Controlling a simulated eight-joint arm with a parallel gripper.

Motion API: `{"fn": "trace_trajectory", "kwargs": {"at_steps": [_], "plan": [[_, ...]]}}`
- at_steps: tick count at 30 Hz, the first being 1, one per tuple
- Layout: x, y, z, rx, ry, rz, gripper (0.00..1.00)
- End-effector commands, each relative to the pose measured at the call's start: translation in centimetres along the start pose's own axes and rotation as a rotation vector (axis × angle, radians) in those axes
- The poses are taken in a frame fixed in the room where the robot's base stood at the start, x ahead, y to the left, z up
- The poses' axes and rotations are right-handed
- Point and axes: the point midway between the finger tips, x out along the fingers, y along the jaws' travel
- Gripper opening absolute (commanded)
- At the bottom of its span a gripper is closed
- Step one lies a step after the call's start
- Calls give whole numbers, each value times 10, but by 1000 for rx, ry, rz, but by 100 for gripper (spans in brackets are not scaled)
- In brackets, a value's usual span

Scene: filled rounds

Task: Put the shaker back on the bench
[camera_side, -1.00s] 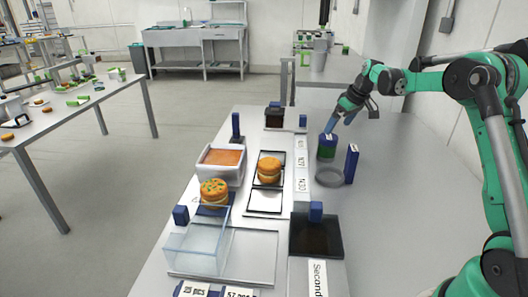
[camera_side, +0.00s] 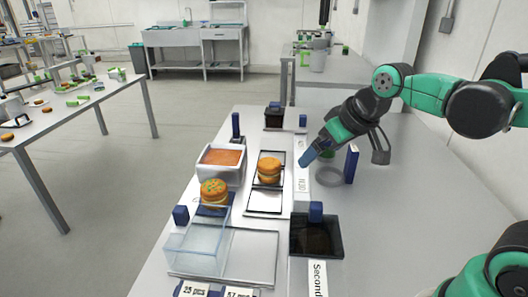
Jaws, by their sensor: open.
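The shaker (camera_side: 328,155) is on the bench (camera_side: 385,220), right of the row of labels. Only a bit of its green body shows; my arm hides the rest. My gripper (camera_side: 306,160) is open, with its blue fingers pointing down and left, left of the shaker and over the label strip. Nothing shows between its fingers. A grey ring (camera_side: 328,174) lies on the bench just in front of the shaker.
A blue upright block (camera_side: 351,164) stands right of the ring. A round orange-brown stack (camera_side: 269,170), a white tub (camera_side: 220,177), a clear box (camera_side: 196,243) and a dark tray (camera_side: 316,240) lie to the left and front. The bench's right side is clear.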

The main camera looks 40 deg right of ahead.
Motion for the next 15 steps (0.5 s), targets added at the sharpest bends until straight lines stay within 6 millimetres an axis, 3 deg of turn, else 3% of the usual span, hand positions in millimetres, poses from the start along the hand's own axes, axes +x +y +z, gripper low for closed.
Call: {"fn": "trace_trajectory", "kwargs": {"at_steps": [3,6,15], "plan": [[1,-18,26,-3,32,-15,100],[2,-25,38,0,48,-22,100],[3,-28,42,4,55,-24,100]]}}
